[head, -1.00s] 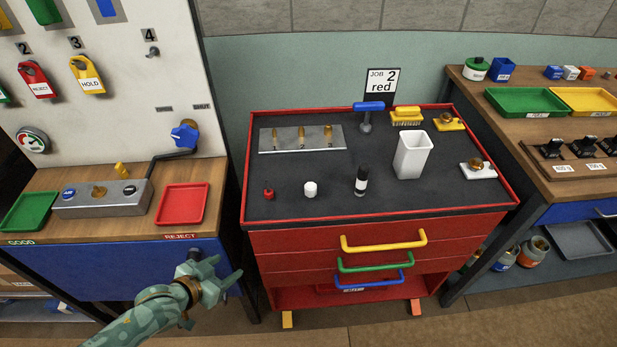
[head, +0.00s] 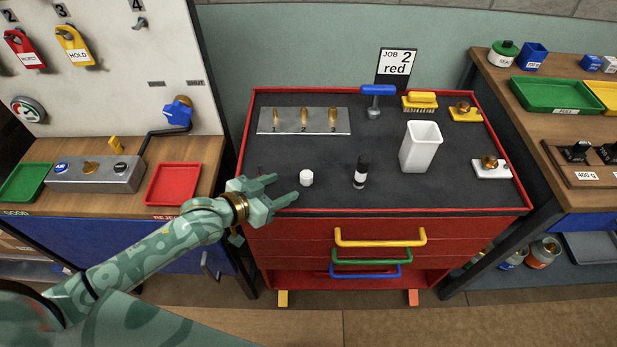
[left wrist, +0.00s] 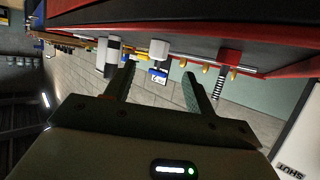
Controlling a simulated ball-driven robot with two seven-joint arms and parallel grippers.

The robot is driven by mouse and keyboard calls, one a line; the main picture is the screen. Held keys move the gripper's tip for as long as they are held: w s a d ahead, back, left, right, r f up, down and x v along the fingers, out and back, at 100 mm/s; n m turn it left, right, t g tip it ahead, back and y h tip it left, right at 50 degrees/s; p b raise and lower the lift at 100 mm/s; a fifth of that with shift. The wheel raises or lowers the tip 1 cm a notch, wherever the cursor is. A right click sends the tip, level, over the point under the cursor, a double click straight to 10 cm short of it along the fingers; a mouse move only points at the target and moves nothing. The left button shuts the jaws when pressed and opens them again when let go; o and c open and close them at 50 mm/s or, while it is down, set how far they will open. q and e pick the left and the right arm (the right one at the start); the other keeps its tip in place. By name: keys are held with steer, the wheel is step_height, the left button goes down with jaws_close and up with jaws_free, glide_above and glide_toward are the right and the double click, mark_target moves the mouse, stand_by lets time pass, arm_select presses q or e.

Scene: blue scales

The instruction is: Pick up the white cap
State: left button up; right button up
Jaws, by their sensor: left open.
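The white cap (head: 306,178) stands on the dark top of the red tool cart (head: 390,212), near its front edge. In the left wrist view the cap (left wrist: 159,49) shows just beyond and between my fingertips. My left gripper (head: 285,188) is open and empty, close to the left of the cap, with its fingers pointing towards it. The cap appears outside the jaws, with a small gap. The left wrist view shows both spread fingers (left wrist: 158,73). My right gripper is not in view.
A black bottle with a white band (head: 361,172) stands right of the cap. A white square container (head: 420,147) is farther right. A metal plate with brass pins (head: 303,121) lies behind. A small red item (left wrist: 230,60) is beside my left gripper, mostly hidden in the head view.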

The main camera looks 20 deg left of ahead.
mark_target(302, 178)
arm_select(q)
steer(key=x, duration=0.3)
steer(key=shift+w+f+b, duration=0.2)
steer(key=shift+f+b, duration=0.05)
steer(key=shift+b, duration=0.1)
steer(key=shift+w+d+f, duration=0.15)
steer(key=shift+w+d, duration=0.25)
steer(key=shift+w, duration=0.1)
steer(key=b+x, duration=0.1)
steer(key=x, duration=0.1)
steer(key=b+x, duration=0.1)
steer(key=x, duration=0.1)
steer(key=shift+d+r, duration=0.1)
steer(key=shift+r, duration=0.15)
steer(key=shift+w+d+f, duration=0.15)
steer(key=shift+w+d, duration=0.05)
steer(key=shift+w, duration=0.25)
steer(key=shift+s, duration=0.1)
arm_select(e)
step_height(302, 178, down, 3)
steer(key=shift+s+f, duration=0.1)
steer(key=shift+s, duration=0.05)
arm_select(q)
steer(key=c, duration=1)
